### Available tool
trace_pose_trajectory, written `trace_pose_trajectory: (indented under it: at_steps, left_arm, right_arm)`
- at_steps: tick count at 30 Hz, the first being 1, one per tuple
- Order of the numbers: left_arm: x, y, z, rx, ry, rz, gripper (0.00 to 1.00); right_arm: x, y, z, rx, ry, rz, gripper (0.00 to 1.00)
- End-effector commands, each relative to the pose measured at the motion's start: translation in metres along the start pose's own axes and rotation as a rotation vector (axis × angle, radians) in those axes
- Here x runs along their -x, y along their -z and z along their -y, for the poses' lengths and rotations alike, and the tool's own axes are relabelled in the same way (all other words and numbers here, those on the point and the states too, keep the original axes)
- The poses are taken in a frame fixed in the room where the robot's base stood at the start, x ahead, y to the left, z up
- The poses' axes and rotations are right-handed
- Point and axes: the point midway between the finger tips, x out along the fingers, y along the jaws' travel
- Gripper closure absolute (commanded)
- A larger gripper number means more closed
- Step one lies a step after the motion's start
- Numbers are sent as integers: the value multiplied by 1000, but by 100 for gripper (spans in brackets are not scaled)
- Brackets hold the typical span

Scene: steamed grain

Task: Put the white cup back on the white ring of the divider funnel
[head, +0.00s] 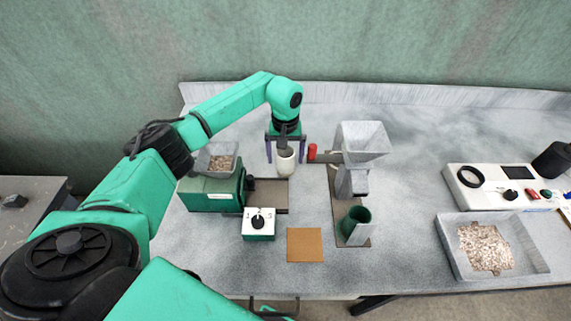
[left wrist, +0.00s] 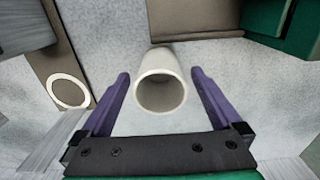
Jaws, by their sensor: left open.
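The white cup (head: 285,164) is between the fingers of my left gripper (head: 285,157), beside the green machine. In the left wrist view the cup (left wrist: 160,82) shows its open mouth towards the camera, with a gap to each finger. My left gripper (left wrist: 160,74) is open and not closed on it. The white ring (left wrist: 70,107) lies to the left in the left wrist view, over a brown base plate, with nothing on it. The divider funnel (head: 364,140) is grey and stands right of the cup in the head view. My right gripper does not show.
A green machine (head: 212,194) with a grain tray on top stands left of the cup. A small red object (head: 312,151) is close to the right finger. A green cup (head: 355,222), a switch box (head: 259,224) and a grain tray (head: 540,262) stand nearer the front.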

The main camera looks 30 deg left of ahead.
Motion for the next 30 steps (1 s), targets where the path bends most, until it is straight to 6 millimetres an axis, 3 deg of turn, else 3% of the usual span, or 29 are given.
trace_pose_trajectory:
  at_steps: [1, 7, 14, 17, 27, 30]
  left_arm:
    - [9, 2, 0, 0, -3, -8, 1]
    - [63, 1, 0, 1, -2, -6, 1]
    - [89, -1, 3, 66, -18, 4, 0]
    - [95, -2, 9, 274, -73, 21, 0]
    - [136, -8, 43, 1392, -299, 201, 0]
    - [146, -10, 48, 1606, -328, 255, 0]
  right_arm:
    - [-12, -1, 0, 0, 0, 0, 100]
    - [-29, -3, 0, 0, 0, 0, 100]
    - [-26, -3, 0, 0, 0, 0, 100]
    - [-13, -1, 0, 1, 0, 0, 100]
    - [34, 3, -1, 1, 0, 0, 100]
    - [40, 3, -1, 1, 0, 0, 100]
